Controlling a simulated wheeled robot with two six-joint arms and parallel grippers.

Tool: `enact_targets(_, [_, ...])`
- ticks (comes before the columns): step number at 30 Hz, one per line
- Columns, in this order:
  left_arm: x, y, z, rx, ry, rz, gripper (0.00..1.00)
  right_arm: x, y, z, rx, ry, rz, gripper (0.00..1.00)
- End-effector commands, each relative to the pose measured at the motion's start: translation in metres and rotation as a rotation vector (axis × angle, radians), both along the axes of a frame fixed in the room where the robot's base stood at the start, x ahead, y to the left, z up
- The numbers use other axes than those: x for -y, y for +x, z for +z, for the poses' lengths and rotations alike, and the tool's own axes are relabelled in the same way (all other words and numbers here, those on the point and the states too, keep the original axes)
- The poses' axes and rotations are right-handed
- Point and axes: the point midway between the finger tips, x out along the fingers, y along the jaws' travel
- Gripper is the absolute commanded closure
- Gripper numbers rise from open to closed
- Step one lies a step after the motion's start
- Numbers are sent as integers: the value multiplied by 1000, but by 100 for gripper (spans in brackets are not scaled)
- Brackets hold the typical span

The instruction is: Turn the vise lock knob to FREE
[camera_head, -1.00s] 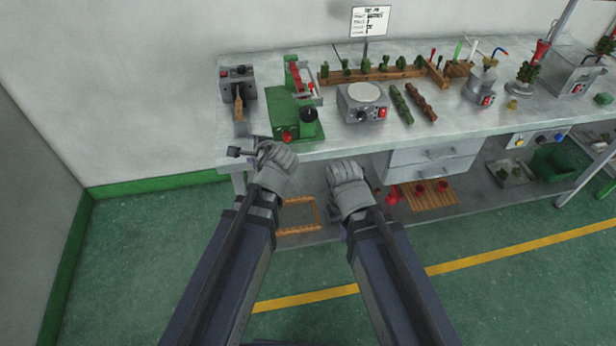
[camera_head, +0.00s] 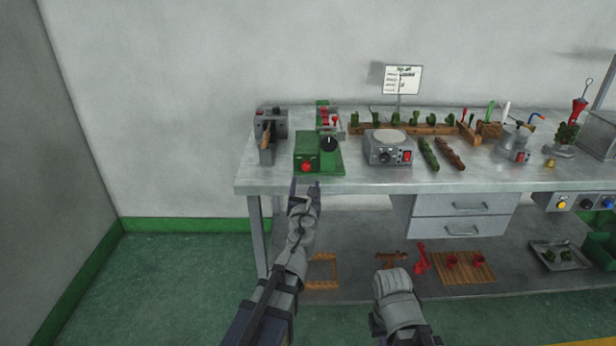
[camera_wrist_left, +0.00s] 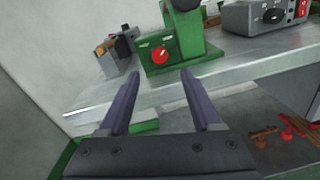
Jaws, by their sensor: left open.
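The green vise (camera_head: 328,160) stands at the left front of the bench, with a round red lock knob (camera_head: 306,167) on its front face. The knob also shows in the left wrist view (camera_wrist_left: 159,55); its markings are too small to read. My left gripper (camera_head: 306,184) is open and empty, in front of the bench edge and just short of the knob. In the left wrist view its two fingers (camera_wrist_left: 160,80) point toward the knob, which lies beyond and between the tips. My right gripper (camera_head: 394,290) is low in front of the bench; its fingers are hidden.
A grey device (camera_head: 271,130) stands left of the vise and a control box with a round plate (camera_head: 390,146) stands right of it. The bench front edge (camera_head: 370,188) lies near my left gripper. Below are drawers (camera_head: 460,217) and a shelf with wooden racks.

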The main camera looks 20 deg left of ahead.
Motion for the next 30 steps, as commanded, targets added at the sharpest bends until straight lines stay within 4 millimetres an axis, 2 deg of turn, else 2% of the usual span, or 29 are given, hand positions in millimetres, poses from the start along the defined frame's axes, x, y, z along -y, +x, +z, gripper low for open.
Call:
enact_targets(15, [-16, 68, 0, 0, -4, 2, 35, 0, 0, 0, 0, 0, 0, 100])
enact_targets(25, [-17, 72, 0, 0, -4, 1, 35, 0, 0, 0, 0, 0, 0, 100])
enact_targets(30, [-17, 72, 0, 0, -4, 1, 54, 0, 0, 0, 0, 0, 0, 100])
